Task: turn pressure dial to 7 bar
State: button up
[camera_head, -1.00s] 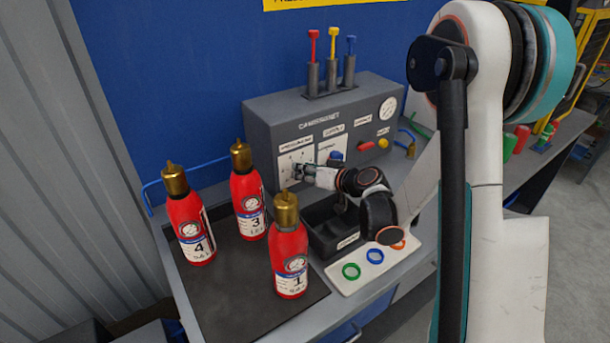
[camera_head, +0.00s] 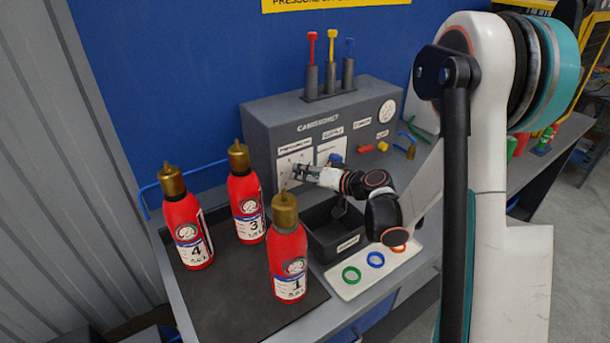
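The pressure dial's white scale plate (camera_head: 287,168) is on the front of the grey cabinet (camera_head: 268,140), at its left end. My gripper (camera_head: 296,170) is at the right part of this plate, fingers pointing left toward the panel. The dial knob is hidden or too small to make out, so I cannot read its setting. I cannot tell whether the fingers touch or hold anything. A second white plate (camera_head: 331,148) with a blue knob (camera_head: 336,159) is just right of it. A round white gauge (camera_head: 387,111) is at the cabinet's upper right; its needle is unreadable.
Red extinguishers numbered 4 (camera_head: 186,232), 3 (camera_head: 246,207) and 1 (camera_head: 288,262) stand on a dark mat left of my arm. A black bin (camera_head: 322,241) and a white tray (camera_head: 345,289) with coloured rings lie below my arm. Coloured sticks (camera_head: 331,48) rise from the cabinet top.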

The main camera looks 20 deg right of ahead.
jog(key=o, duration=0.3)
notch_tip(320, 180, up, 10)
dwell(0.7)
jog(key=shift+o, duration=0.2)
jog(key=shift+d, duration=0.1)
